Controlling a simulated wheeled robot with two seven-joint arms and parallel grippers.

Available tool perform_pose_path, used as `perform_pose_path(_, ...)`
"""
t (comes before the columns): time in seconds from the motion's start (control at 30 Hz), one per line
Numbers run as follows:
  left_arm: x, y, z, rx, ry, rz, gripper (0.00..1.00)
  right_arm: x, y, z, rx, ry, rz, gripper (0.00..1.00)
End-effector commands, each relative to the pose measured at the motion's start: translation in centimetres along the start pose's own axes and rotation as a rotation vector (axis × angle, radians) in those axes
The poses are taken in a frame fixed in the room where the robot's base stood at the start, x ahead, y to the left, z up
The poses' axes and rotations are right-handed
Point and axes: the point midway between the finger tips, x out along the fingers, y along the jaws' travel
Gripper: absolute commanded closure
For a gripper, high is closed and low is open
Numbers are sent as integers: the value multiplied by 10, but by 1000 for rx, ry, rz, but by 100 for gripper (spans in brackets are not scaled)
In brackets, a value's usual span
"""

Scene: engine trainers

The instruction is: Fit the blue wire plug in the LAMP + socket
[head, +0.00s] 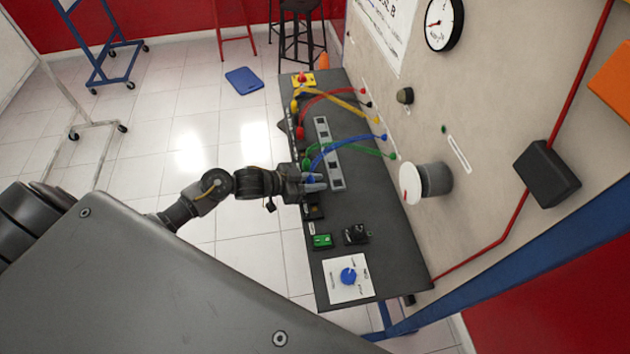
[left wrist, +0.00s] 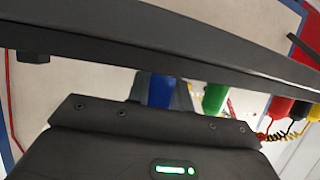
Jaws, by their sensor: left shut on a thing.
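My left gripper (head: 316,183) is at the left side of the dark bench, its fingers reaching in over the edge. It is shut on the blue wire plug (left wrist: 160,90), which shows beyond the gripper body in the left wrist view. The blue wire (head: 345,140) arcs from the gripper to the wall panel. The green plug (left wrist: 214,98) is beside the blue one, apart from it. The LAMP + socket cannot be made out; its label is too small to read, and the fingers hide the blue plug's tip. My right gripper is not in view.
Red (head: 330,97), yellow (head: 340,98) and green (head: 360,149) wires run from the bench's left edge to the panel (head: 400,95). A grey slotted strip (head: 322,130) lies along the bench. A green block (head: 322,241) and blue knob (head: 348,275) are nearer.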

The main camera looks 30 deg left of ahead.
Motion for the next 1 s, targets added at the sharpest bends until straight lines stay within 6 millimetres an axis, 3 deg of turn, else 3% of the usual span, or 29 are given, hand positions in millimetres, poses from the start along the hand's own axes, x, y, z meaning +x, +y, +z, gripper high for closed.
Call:
perform_pose_path(0.17,1,0,3,0,0,0,100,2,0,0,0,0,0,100)
perform_pose_path(0.2,1,0,3,0,1,0,77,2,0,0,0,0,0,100)
perform_pose_path(0.3,1,0,2,0,0,0,68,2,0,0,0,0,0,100)
perform_pose_path(0.67,-4,0,0,0,-1,0,68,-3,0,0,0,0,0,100)
perform_pose_path(1.0,-31,0,-6,0,-1,0,68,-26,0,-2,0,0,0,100)
